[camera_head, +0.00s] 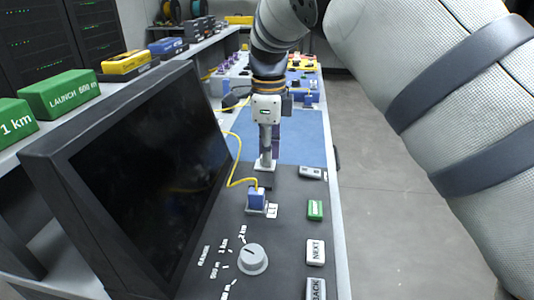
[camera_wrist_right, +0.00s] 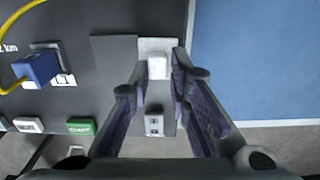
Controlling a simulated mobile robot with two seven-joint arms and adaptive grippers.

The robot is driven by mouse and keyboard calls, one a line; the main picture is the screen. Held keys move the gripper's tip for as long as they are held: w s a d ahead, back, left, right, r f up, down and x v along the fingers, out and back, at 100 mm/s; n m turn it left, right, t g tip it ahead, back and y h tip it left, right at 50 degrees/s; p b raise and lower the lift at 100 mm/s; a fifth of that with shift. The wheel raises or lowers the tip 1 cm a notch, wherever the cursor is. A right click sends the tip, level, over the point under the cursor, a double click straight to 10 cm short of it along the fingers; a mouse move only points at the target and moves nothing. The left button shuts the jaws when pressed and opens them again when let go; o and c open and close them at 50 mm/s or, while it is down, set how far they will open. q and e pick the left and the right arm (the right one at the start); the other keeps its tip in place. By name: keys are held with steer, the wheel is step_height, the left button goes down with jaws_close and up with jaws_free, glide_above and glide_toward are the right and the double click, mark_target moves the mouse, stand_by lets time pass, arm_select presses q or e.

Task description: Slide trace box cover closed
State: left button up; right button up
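The trace box cover is a light grey plate (camera_wrist_right: 146,43) with a pale raised knob (camera_wrist_right: 157,67) in the right wrist view. A dark flat panel (camera_wrist_right: 113,50) lies just left of it there. In the head view the cover's pale end (camera_head: 263,165) shows under my right gripper (camera_head: 268,156), which points straight down. In the right wrist view my right fingertips (camera_wrist_right: 159,66) stand on either side of the knob, close to it. I cannot tell whether they press on it. My left gripper is not in view.
A blue connector (camera_head: 257,199) with a yellow cable (camera_head: 233,177) stands nearby. A green button (camera_head: 315,210), a NEXT button (camera_head: 315,252) and a grey dial (camera_head: 252,258) sit nearer. A monitor (camera_head: 140,165) stands left. A blue mat (camera_head: 305,140) lies beyond.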

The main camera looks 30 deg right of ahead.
steer(key=shift+o, duration=1.4)
steer(key=shift+w+d, duration=0.1)
steer(key=shift+w, duration=0.05)
step_height(320, 180, up, 12)
